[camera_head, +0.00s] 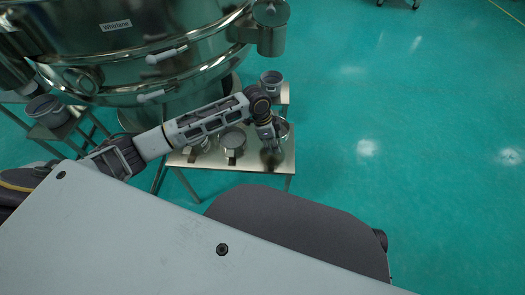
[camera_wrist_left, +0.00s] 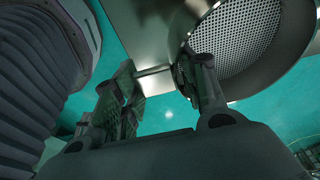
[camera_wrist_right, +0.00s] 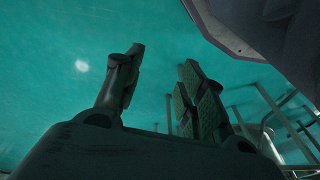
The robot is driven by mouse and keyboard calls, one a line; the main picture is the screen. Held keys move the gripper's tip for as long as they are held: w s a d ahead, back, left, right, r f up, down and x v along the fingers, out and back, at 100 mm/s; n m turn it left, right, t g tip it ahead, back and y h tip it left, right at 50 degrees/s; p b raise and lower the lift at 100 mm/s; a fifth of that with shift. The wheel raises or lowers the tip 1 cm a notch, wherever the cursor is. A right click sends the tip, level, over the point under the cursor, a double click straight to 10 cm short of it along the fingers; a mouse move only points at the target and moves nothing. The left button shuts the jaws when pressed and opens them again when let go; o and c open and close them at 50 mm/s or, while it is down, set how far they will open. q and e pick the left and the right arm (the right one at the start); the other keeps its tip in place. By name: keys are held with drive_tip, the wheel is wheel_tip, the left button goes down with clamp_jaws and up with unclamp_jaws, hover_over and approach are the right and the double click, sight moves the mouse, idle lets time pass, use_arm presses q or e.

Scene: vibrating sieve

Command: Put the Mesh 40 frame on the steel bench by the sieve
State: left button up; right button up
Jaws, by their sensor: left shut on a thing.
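A round steel frame with a perforated mesh (camera_wrist_left: 235,35) fills the upper right of the left wrist view. Its thin handle (camera_wrist_left: 152,72) runs between the fingers of my left gripper (camera_wrist_left: 160,95), which is shut on it. In the head view my left gripper (camera_head: 270,147) is over the right end of the steel bench (camera_head: 250,177), and a round metal frame (camera_head: 283,128) shows partly behind it. No mesh label is readable, and I cannot tell whether the held frame touches the bench. My right gripper (camera_wrist_right: 155,90) is open and empty, seen only in its wrist view.
The large steel sieve (camera_head: 115,60) stands behind the bench. Another round frame with a handle (camera_head: 232,140) is on the bench, left of my gripper. A pot (camera_head: 271,80) stands at the back, and another container (camera_head: 48,110) on a stand at left. Floor at right is clear.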

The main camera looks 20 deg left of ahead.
use_arm(q)
wheel_tip(320, 180, down, 4)
drive_tip(key=shift+r+b, duration=0.15)
drive_tip(key=shift+b, duration=0.3)
drive_tip(key=shift+f, duration=0.7)
wheel_tip(320, 180, down, 2)
drive_tip(key=shift+f+b, duration=0.25)
drive_tip(key=shift+b, duration=0.4)
drive_tip(key=shift+f, duration=0.2)
drive_tip(key=o, duration=1.1)
use_arm(e)
drive_tip(key=r, duration=0.3)
drive_tip(key=shift+w+a+r+t, duration=0.1)
drive_tip(key=shift+w+a+t, duration=0.2)
drive_tip(key=shift+a, duration=0.1)
